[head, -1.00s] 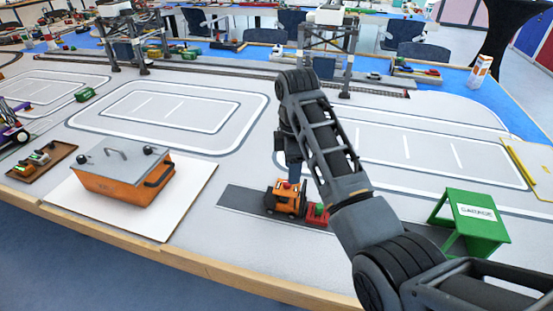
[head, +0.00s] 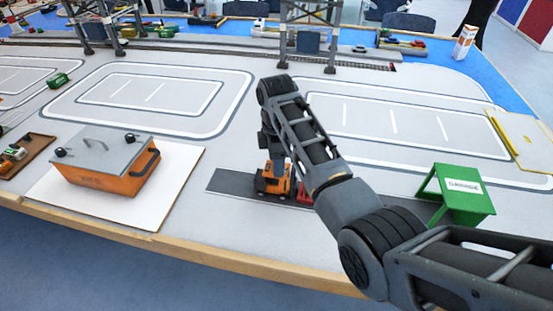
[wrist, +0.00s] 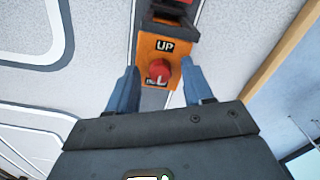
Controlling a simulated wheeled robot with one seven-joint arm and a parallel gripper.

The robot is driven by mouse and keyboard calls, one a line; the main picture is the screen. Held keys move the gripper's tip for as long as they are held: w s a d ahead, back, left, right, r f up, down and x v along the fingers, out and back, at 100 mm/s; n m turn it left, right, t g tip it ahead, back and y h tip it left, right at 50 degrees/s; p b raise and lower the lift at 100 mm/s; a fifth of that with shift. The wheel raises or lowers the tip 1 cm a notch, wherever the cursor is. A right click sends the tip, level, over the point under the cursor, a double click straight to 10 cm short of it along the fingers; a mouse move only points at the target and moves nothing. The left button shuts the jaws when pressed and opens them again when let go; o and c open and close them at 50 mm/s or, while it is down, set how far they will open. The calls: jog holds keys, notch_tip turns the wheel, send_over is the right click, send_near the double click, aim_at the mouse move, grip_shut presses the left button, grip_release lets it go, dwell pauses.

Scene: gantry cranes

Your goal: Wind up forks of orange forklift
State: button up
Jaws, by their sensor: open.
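The orange forklift (head: 272,181) stands on a dark grey strip on the table, in the head view. Its red forks side (head: 304,193) shows at its right, partly hidden behind my arm. In the wrist view the forklift's orange top (wrist: 160,48) carries an "UP" label, a red round knob (wrist: 159,69) and a lower label partly covered by the knob. My gripper (wrist: 160,88) is open, with one blue-grey finger on each side of the knob end. I cannot tell whether the fingers touch it. In the head view my gripper is mostly hidden by my wrist.
A green garage (head: 456,190) stands to the right on the grey strip (head: 232,182). An orange box with a grey lid (head: 108,160) sits on a white board (head: 166,200) at left. The table's wooden edge (head: 250,264) runs along the front. Gantry cranes stand behind.

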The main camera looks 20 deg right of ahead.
grip_shut()
dwell(0.4)
jog(key=shift+m, duration=0.4)
jog(key=m, duration=1)
jog(key=shift+m, duration=0.4)
jog(key=m, duration=1)
jog(key=shift+m, duration=0.3)
